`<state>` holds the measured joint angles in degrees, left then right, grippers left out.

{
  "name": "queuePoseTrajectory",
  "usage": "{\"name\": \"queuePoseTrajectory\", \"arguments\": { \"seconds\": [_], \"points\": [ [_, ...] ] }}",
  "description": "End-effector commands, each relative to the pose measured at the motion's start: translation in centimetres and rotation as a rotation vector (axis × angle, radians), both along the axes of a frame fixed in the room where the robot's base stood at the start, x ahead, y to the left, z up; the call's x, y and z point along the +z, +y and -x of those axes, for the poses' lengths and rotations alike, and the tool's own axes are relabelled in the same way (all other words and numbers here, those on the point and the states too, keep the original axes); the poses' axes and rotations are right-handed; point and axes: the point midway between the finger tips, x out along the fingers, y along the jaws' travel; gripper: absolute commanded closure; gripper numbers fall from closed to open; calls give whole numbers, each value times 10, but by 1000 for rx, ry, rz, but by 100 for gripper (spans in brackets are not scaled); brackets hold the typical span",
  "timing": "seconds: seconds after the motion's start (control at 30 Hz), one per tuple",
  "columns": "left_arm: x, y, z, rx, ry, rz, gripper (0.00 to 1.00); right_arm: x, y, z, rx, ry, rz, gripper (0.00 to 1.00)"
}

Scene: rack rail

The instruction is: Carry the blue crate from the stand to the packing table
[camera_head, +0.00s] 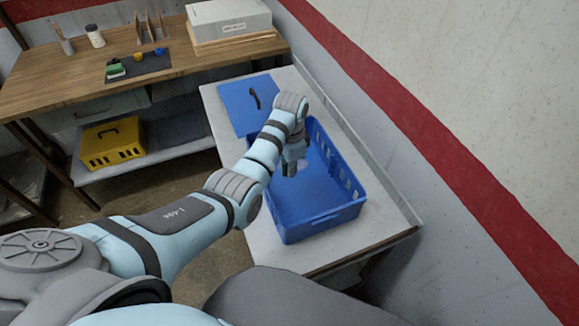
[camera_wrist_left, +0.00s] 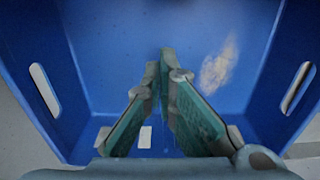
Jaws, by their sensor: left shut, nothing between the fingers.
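The blue crate (camera_head: 322,224) stands upright and open-topped on the pale-topped stand (camera_head: 395,225). It looks empty, with a pale smudge on one inner face and slots in its walls. My left gripper (camera_head: 290,170) reaches over the crate's left wall, with its fingers at or inside the crate's opening. In the left wrist view, the left gripper (camera_wrist_left: 166,62) has its green-padded fingers together at the tips with nothing between them, and blue crate walls (camera_wrist_left: 105,40) surround them. My left arm hides part of the crate's left wall. The wooden-topped table (camera_head: 60,88) is at upper left. My right gripper is out of view.
A blue lid (camera_head: 238,98) with a black handle lies on the stand behind the crate. The wooden table holds a white box (camera_head: 228,18), a dark mat (camera_head: 125,70) with small items, and a white jar (camera_head: 95,36). A yellow crate (camera_head: 112,150) sits on its lower shelf. A wall borders the right.

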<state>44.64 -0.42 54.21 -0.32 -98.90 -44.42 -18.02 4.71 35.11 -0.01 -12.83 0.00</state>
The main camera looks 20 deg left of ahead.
Motion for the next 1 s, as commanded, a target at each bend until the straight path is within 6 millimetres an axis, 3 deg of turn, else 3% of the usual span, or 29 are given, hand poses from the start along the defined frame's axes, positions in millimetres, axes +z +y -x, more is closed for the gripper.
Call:
{"name": "queuePoseTrajectory", "arguments": {
  "seconds": [0.3,0.4,0.5,1.0],
  "points": [
    [-75,0,-1,0,1,0,100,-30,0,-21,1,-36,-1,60],
    [-67,12,12,0,1,-2,100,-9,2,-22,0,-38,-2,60],
    [-67,21,21,-1,-1,-1,100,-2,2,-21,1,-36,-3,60],
    [-71,28,27,-2,-1,-1,100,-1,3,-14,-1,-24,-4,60]
  ]
}}
